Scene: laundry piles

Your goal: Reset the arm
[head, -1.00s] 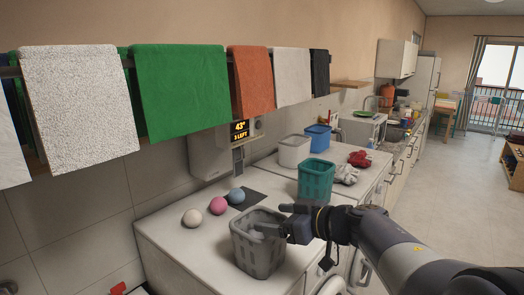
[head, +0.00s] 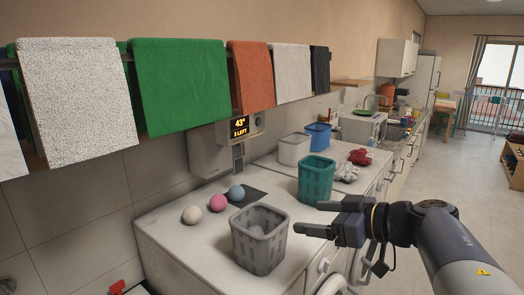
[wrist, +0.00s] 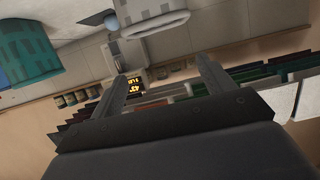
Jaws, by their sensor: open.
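My gripper (head: 318,218) is open and empty in the head view. Its two fingers point left, to the right of the grey basket and in front of the teal basket. In the wrist view the two fingers (wrist: 163,83) are spread apart with nothing between them. The grey basket (head: 258,248) stands upright on the white counter top and holds something light grey. The teal basket (head: 316,180) stands behind my gripper and shows at the upper left of the wrist view (wrist: 28,50).
White, pink (head: 217,202) and blue balls lie beside a dark mat. A white basket (head: 294,150), a blue basket (head: 318,136), a red cloth (head: 360,157) and a whitish cloth (head: 346,174) sit farther back. Towels hang on a rail, including a green one (head: 180,85). Open floor (head: 470,190) lies right.

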